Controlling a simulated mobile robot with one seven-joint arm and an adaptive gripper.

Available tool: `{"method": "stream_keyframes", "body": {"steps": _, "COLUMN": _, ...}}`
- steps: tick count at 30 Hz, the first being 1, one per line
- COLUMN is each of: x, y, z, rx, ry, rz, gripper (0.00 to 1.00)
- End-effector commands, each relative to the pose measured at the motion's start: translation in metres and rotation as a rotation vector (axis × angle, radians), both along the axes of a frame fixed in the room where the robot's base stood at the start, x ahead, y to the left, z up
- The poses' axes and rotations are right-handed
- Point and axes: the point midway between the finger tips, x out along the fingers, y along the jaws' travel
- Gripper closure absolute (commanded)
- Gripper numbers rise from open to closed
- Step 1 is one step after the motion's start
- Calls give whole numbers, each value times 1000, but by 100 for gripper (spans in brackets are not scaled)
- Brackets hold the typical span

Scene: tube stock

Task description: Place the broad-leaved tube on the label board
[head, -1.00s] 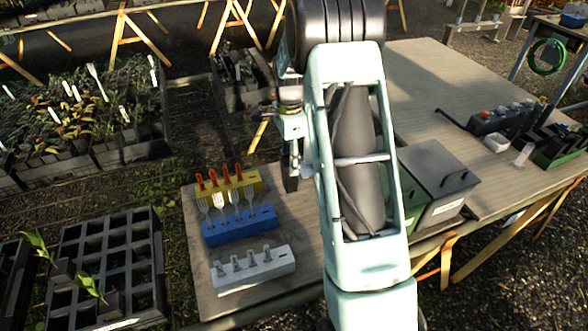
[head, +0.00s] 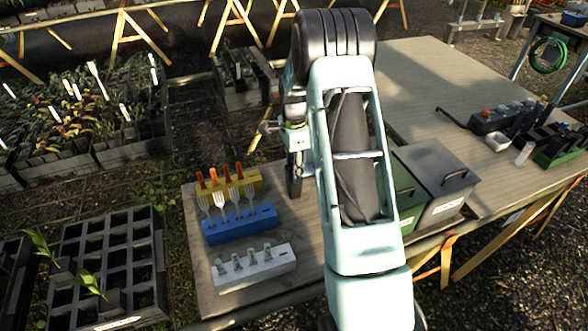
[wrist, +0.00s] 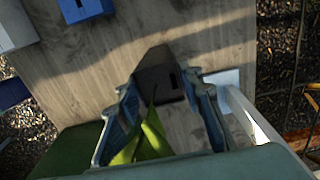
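The broad-leaved tube (wrist: 158,75) is a dark square pot with broad green leaves (wrist: 146,140), seen between my fingers in the wrist view. My gripper (wrist: 163,88) appears shut on the sides of the pot, with the leaves pointing back toward the camera. In the head view my gripper (head: 295,188) points down over the table, right of the racks. A pale flat patch (wrist: 222,79) beside the right finger may be the label board; the finger partly covers it. The head view does not show it clearly behind my arm. Contact beneath the pot cannot be judged.
Yellow (head: 240,182), blue (head: 240,228) and white (head: 268,268) racks stand left on the table (head: 200,285). Green (head: 412,205) and grey (head: 440,172) lidded bins stand right of my arm. A black cell tray (head: 108,232) with leafy plants stands at the lower left.

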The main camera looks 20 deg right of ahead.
Motion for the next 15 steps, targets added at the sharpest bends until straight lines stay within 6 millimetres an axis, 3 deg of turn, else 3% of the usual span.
{"method": "stream_keyframes", "body": {"steps": 5, "x": 0, "y": 0, "z": 0, "rx": 0, "ry": 1, "rz": 0, "gripper": 48}}
{"method": "stream_keyframes", "body": {"steps": 15, "x": 0, "y": 0, "z": 5, "rx": 0, "ry": 0, "rz": 0, "gripper": 48}}
